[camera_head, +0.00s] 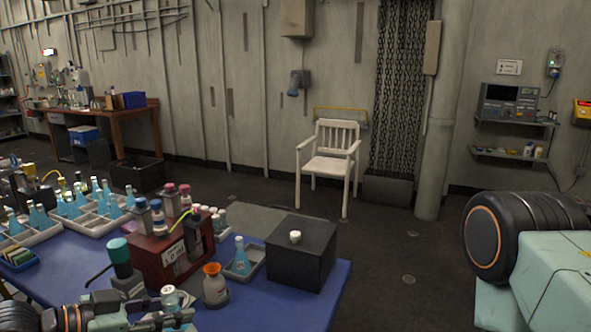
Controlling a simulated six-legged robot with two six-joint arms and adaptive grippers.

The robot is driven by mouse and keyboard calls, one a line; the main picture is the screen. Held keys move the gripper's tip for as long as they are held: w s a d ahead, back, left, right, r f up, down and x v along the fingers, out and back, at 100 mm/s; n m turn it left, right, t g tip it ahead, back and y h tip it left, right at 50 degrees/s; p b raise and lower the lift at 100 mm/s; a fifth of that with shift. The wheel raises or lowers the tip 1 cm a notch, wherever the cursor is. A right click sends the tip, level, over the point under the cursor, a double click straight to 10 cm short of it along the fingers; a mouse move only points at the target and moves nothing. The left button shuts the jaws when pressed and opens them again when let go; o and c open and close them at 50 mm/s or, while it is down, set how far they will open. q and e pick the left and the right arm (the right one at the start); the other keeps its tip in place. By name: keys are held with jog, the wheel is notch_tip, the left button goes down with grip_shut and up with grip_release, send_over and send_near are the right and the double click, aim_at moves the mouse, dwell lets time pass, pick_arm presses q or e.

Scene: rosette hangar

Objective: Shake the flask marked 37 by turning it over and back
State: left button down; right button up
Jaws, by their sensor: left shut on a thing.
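My left gripper (176,318) is low in the view, near the front edge of the blue-topped table (325,290). It is shut on a small flask (170,297) with a pale top that seems to carry the number 37. The flask looks roughly upright; its lower part is hidden by the fingers and the frame edge. My right gripper is out of view; only part of my right arm shows at the right.
Close to the held flask stand an orange-topped bottle (215,287), a teal-capped bottle (119,258) and a dark red bottle carrier (160,256). A blue flask (241,257) sits in a grey tray. A black box (302,255) stands at the table's right end. Flask racks (107,222) fill the left.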

pick_arm(q)
jog(key=s+d+f+m+t+b, duration=0.1)
jog(key=f+m+t+b, duration=0.1)
jog(key=m, duration=0.4)
jog(key=s+d+f+m+t+h+b, duration=0.1)
jog(key=s+f+m+t+b, duration=0.1)
jog(key=m+b, duration=0.3)
jog(key=s+d+f+m+t+b, duration=0.1)
jog(key=s+f+m+t+b, duration=0.1)
jog(key=m, duration=0.7)
jog(key=shift+s+f+t+b, duration=0.15)
jog(key=shift+f+t+b, duration=0.55)
jog(key=shift+b, duration=0.45)
